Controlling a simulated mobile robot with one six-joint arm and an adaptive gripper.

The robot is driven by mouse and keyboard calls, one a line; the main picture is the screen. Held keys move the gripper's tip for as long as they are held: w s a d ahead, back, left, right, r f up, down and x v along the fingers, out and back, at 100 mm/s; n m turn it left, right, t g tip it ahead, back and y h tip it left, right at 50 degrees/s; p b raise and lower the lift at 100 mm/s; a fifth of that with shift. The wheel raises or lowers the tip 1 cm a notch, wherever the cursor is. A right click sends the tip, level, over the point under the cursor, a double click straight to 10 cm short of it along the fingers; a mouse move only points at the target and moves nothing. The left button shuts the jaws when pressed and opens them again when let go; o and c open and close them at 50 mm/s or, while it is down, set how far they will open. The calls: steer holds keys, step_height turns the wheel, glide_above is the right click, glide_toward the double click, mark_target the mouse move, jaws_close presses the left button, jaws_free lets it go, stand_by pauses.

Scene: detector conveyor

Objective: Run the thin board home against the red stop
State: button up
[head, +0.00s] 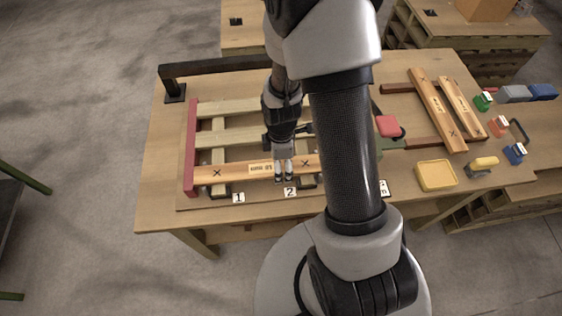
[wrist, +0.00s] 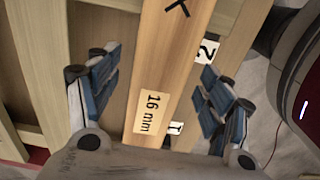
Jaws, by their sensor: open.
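A wooden board (head: 236,172) marked with X's lies across the front of the slatted frame. Its label reads 16 mm in the wrist view (wrist: 151,112). The red stop (head: 190,150) is an upright bar along the frame's left side. The board's left end is at or very near it; I cannot tell whether they touch. My gripper (head: 284,179) is open above the board's middle, right of its label. In the wrist view its blue-padded fingers (wrist: 158,95) are on either side of the board, apart from it. My wrist hides the board's near part there.
Two more marked boards (head: 437,112) lie on brown rails at the right. A yellow tray (head: 436,176), a red block (head: 389,126) and several small coloured items stand on the right side. A dark bar (head: 222,67) runs behind the frame. Number cards 1 (head: 239,198) and 2 (head: 290,193) mark the front edge.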

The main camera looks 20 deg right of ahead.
step_height(320, 180, up, 12)
stand_by(0.6)
stand_by(0.5)
